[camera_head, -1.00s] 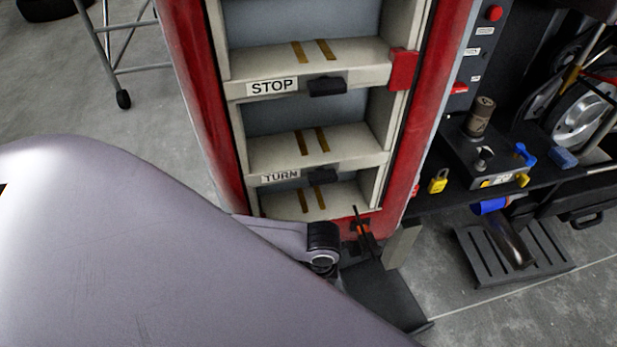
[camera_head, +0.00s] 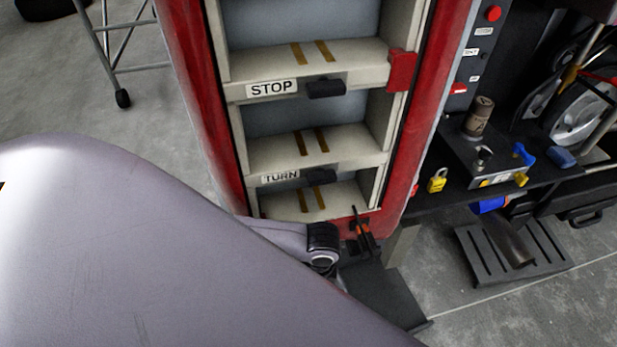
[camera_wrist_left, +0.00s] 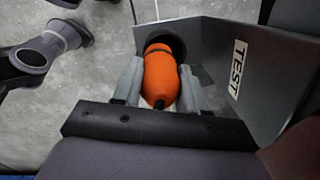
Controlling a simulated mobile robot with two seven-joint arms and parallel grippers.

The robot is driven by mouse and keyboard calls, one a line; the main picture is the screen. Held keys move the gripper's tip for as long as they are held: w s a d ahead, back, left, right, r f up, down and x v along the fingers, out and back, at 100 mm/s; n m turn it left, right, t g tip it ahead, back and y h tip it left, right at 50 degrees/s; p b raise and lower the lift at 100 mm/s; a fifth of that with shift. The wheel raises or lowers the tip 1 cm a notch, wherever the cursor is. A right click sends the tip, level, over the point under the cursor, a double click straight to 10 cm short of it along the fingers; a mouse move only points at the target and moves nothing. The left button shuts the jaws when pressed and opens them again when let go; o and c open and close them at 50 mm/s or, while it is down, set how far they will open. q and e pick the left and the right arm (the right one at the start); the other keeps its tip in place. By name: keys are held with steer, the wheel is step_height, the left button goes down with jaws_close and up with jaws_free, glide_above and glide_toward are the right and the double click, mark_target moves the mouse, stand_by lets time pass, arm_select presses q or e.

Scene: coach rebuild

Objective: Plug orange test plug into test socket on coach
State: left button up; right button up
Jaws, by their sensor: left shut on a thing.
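The orange test plug (camera_wrist_left: 160,78) shows in the left wrist view, with a dark band around it. My left gripper (camera_wrist_left: 159,70) is shut on it, one grey finger on each side. Its far end is at the dark round opening of the test socket (camera_wrist_left: 177,44), in a grey panel (camera_wrist_left: 212,50) with a "TEST" label (camera_wrist_left: 237,68). I cannot tell how deep the plug sits in the opening. In the head view my large grey arm covers the lower left, and a small orange and black item (camera_head: 362,236) shows at the coach's foot. My right gripper is not in view.
The red coach body (camera_head: 196,100) with open steps marked "STOP" (camera_head: 271,88) and "TURN" stands ahead. At right, a black bench (camera_head: 450,200) carries a yellow padlock (camera_head: 437,180) and tools. A slotted dark stand (camera_head: 490,262) is on the floor. A ladder frame (camera_head: 105,45) stands at upper left.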

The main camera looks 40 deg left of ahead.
arm_select(q)
steer(key=shift+w+a, duration=0.5)
steer(key=shift+a, duration=0.2)
steer(key=shift+f, duration=0.1)
steer(key=shift+s+d, duration=0.1)
steer(key=shift+s+d, duration=0.1)
steer(key=shift+s+d+p, duration=0.15)
steer(key=shift+d+p, duration=0.1)
steer(key=shift+p, duration=0.15)
steer(key=shift+f+b, duration=0.4)
steer(key=shift+f, duration=0.25)
stand_by(0.4)
